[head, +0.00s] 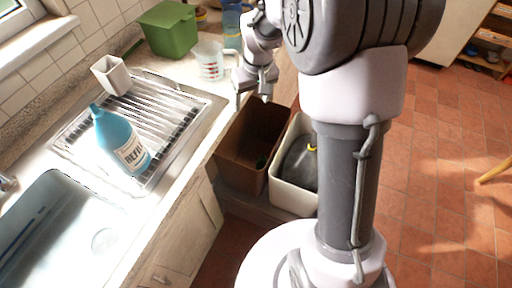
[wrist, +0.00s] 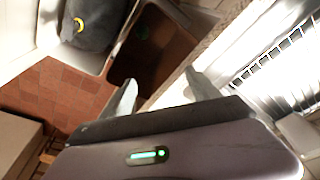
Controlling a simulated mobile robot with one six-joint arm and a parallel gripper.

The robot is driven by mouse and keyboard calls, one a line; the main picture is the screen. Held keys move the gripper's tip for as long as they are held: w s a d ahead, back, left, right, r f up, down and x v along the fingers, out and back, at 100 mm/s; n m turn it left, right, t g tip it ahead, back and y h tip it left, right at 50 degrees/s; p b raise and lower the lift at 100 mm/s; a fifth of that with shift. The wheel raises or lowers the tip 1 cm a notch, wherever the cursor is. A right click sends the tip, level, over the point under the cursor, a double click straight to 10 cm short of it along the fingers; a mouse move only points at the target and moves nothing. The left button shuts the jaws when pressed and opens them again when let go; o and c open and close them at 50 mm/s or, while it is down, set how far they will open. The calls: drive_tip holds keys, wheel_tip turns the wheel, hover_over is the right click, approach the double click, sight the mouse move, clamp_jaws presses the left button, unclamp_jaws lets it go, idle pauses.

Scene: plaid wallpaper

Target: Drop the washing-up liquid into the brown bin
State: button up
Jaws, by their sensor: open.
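A blue bottle (head: 116,137) with a white label stands on the draining board in the head view; I cannot tell for sure whether it is the washing-up liquid. The brown bin (head: 238,150) is on the floor side of the counter, open at the top. A small greenish thing (head: 261,162) shows low inside it, too small to identify. My gripper (head: 255,94) is open and empty, by the counter's edge above the bin's far end. In the wrist view my gripper (wrist: 163,92) has its fingers apart, with the brown bin (wrist: 155,55) beyond them.
A white bin (head: 292,195) holding a dark bag (head: 301,163) stands against the brown bin's right. The sink (head: 60,225) is at lower left. Tiled floor lies right.

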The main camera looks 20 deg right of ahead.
drive_tip(key=s+a+r+m+t, duration=0.1)
drive_tip(key=s+a+r, duration=0.2)
drive_tip(key=s+r, duration=0.4)
drive_tip(key=s+a+r+m+t, duration=0.1)
drive_tip(key=s+a+r+m, duration=0.1)
drive_tip(key=s, duration=0.7)
drive_tip(key=s+a+r+m+t+y, duration=0.1)
drive_tip(key=s+a+r+m, duration=0.1)
drive_tip(key=s+r, duration=0.3)
drive_tip(key=s+a, duration=0.1)
drive_tip(key=s, duration=0.3)
drive_tip(key=shift+s+a+y, duration=0.25)
drive_tip(key=shift+a+y, duration=0.05)
